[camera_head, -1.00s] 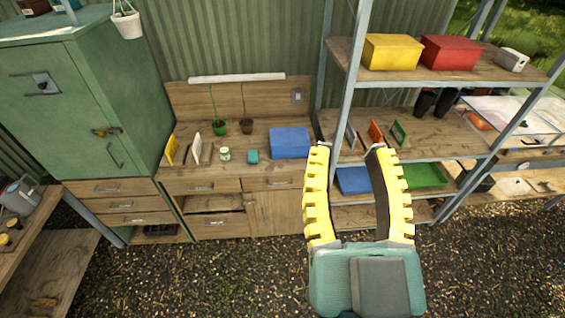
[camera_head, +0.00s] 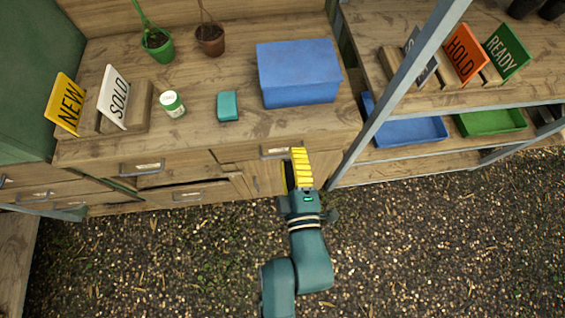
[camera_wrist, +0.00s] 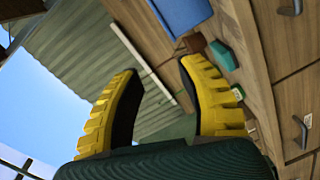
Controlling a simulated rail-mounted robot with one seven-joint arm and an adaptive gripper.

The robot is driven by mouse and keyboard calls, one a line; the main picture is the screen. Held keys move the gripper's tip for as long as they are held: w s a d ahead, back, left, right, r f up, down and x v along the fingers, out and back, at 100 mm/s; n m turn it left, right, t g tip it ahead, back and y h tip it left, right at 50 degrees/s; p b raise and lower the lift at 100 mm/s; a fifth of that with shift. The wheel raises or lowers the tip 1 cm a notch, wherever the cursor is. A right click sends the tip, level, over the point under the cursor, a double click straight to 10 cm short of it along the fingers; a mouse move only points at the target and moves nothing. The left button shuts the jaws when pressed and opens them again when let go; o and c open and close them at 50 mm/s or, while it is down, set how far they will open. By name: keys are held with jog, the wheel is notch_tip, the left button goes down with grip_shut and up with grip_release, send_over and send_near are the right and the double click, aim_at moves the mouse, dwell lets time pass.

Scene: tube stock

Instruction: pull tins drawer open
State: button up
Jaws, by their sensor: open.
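The wooden bench has several drawers with metal handles and pale labels too small to read, so I cannot tell which is the tins drawer. In the head view, an upper left drawer (camera_head: 125,171), an upper right drawer (camera_head: 235,153) and a lower drawer (camera_head: 205,188) show. My gripper (camera_head: 297,168) is just right of the upper right drawer's handle (camera_head: 280,151), seen from above; contact cannot be told. In the wrist view its yellow fingers (camera_wrist: 160,68) are apart and empty.
On the bench top stand a blue box (camera_head: 298,73), a teal block (camera_head: 228,106), a small tin (camera_head: 172,103), sign cards and two plant pots. A metal shelf post (camera_head: 400,90) rises close to the right. Gravel floor in front is clear.

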aim_at(283, 155)
jog(key=s+f+n+g+b, duration=0.1)
jog(key=s+f+n+b, duration=0.15)
jog(key=f, duration=0.65)
jog(key=s+f+n+b, duration=0.1)
jog(key=s+f+b, duration=0.2)
jog(key=f, duration=0.6)
jog(key=b+x, duration=0.1)
jog(key=x, duration=0.4)
jog(key=b+x, duration=0.1)
jog(key=x, duration=0.4)
jog(key=b+x, duration=0.1)
jog(key=x, duration=0.5)
jog(key=shift+d+f, duration=0.1)
jog(key=shift+f, duration=0.3)
jog(key=shift+o, duration=0.2)
grip_shut()
